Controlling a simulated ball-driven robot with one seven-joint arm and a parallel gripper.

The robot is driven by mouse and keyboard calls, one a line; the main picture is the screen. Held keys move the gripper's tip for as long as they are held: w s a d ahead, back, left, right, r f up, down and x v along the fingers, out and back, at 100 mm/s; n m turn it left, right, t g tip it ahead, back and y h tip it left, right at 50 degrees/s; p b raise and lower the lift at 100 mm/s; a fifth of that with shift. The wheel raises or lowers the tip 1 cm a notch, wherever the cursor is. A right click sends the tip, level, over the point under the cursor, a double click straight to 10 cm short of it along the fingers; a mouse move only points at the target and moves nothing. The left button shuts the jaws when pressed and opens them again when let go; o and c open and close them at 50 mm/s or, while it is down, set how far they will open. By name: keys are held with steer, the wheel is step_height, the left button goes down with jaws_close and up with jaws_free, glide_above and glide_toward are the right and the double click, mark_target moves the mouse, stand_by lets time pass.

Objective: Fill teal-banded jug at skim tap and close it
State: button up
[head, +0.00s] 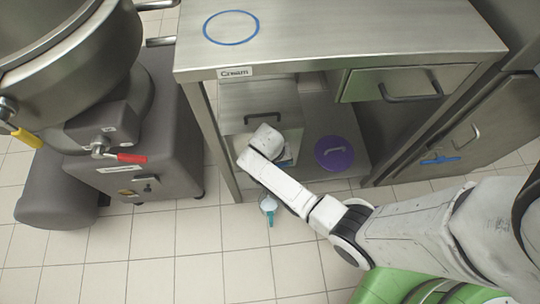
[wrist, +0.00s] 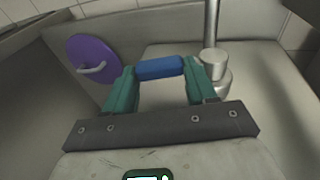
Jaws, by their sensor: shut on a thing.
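My gripper (wrist: 162,75) has teal fingers and is shut on a blue bar-shaped handle (wrist: 152,68) in the wrist view. What the handle belongs to cannot be told. In the head view my arm reaches into the open shelf under the steel counter (head: 340,30), and my fingertips are hidden there. I cannot make out a teal-banded jug for certain. A small pale round thing with a teal handle (head: 269,208) shows below the shelf's front edge. On the machine at left are a yellow tap handle (head: 27,138) and a red one (head: 132,158). Which is the skim tap is not readable.
A purple disc with a pale handle (head: 334,153) lies on the shelf right of my arm, also seen in the wrist view (wrist: 92,58). A metal cylinder with a post (wrist: 212,70) stands close to my right finger. A "Cream" label (head: 235,71) marks the counter edge. Tiled floor is clear at front left.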

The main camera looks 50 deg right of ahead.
steer(key=shift+a+r+h, duration=0.1)
steer(key=shift+r+h, duration=0.05)
steer(key=shift+h, duration=0.15)
steer(key=shift+w, duration=0.1)
steer(key=shift+w+a+r+g+h, duration=0.2)
steer(key=shift+g+h, duration=0.2)
steer(key=shift+g, duration=0.2)
steer(key=shift+s, duration=0.1)
steer(key=shift+d, duration=0.1)
steer(key=shift+s+d+t+y+p, duration=0.1)
steer(key=shift+s+t+y+p, duration=0.15)
steer(key=shift+y+p, duration=0.2)
steer(key=shift+s+d+f+t+y+p, duration=0.1)
steer(key=shift+d+f+t+y+p, duration=0.1)
steer(key=shift+t+y+p, duration=0.2)
steer(key=shift+f+t+y, duration=0.35)
steer(key=shift+f+t, duration=0.2)
